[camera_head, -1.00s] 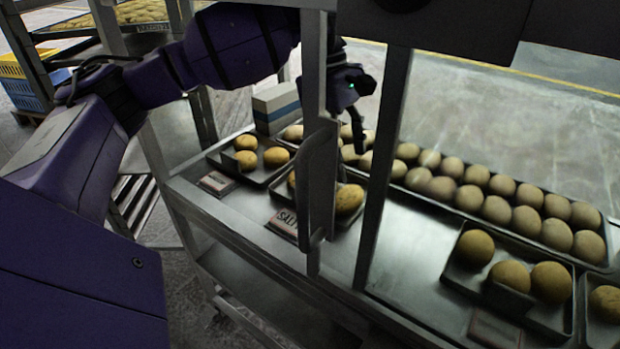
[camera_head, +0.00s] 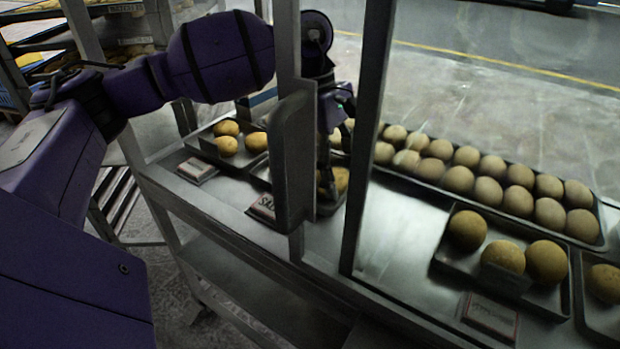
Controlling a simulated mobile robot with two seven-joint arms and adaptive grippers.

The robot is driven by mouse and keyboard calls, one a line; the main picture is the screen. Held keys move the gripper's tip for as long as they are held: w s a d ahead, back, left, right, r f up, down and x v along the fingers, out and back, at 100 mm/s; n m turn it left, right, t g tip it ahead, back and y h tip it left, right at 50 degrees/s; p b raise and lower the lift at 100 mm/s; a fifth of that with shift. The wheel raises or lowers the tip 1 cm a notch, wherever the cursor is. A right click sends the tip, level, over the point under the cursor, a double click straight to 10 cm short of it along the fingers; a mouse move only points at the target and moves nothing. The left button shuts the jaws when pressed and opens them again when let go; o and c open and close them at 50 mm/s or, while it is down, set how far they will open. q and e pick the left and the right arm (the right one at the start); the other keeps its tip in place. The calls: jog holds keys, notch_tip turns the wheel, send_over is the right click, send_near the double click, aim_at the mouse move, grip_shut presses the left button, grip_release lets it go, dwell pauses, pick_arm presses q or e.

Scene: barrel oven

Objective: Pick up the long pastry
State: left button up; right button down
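A golden pastry (camera_head: 341,178), seemingly the long one, lies in a small dark tray behind the labelled sign. It shows only in part, because the post, the dark handle and my gripper cover much of it. My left gripper (camera_head: 327,172) reaches down behind the post, with its fingers at the pastry. The handle hides part of the fingers, so I cannot tell whether they are open or touching the pastry. My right gripper is not in view.
A metal post (camera_head: 368,140) and a dark handle (camera_head: 291,160) stand in front of my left gripper. A tray of round rolls (camera_head: 228,146) is to the left.

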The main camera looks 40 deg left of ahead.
pick_arm(q)
jog(key=c, duration=1)
